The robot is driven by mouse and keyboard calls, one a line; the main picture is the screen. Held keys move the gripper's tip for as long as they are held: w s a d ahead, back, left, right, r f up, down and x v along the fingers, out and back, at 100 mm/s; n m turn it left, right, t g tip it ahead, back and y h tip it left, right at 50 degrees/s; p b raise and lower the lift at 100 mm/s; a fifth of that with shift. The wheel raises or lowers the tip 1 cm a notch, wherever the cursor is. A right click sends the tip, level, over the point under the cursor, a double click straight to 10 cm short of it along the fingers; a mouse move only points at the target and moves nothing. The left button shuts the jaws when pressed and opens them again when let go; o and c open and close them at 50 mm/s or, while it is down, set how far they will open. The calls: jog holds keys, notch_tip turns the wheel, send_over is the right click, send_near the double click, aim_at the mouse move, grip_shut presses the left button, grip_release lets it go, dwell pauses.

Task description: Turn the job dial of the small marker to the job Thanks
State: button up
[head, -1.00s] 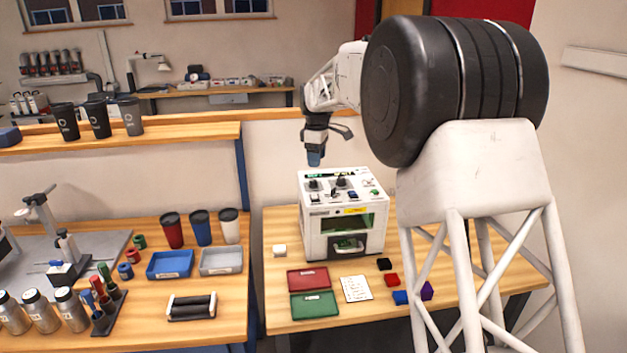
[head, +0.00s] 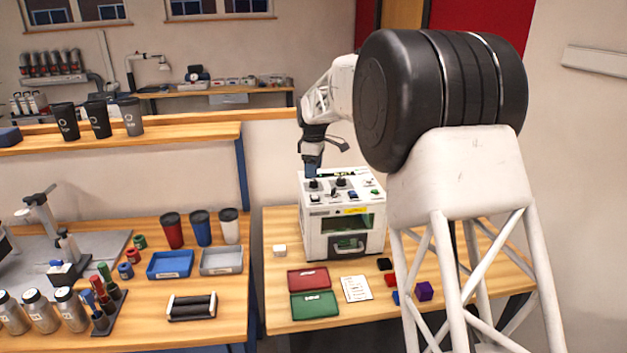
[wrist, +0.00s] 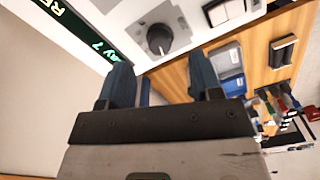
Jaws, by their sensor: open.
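The small marker (head: 318,238) is a white box machine with a dark green window, standing on the right wooden table. Its top carries several controls. My gripper (head: 311,174) points down above the back left of the marker's top. Its two blue fingers (wrist: 162,78) are apart with nothing between them.
A second dark knob (head: 341,182) stands to the right on the marker's top. Red (head: 325,279) and green trays, a white card (head: 356,289) and small coloured blocks lie in front.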

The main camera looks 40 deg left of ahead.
aim_at(314, 180)
jog(key=shift+f, duration=2.2)
jog(key=c, duration=0.9)
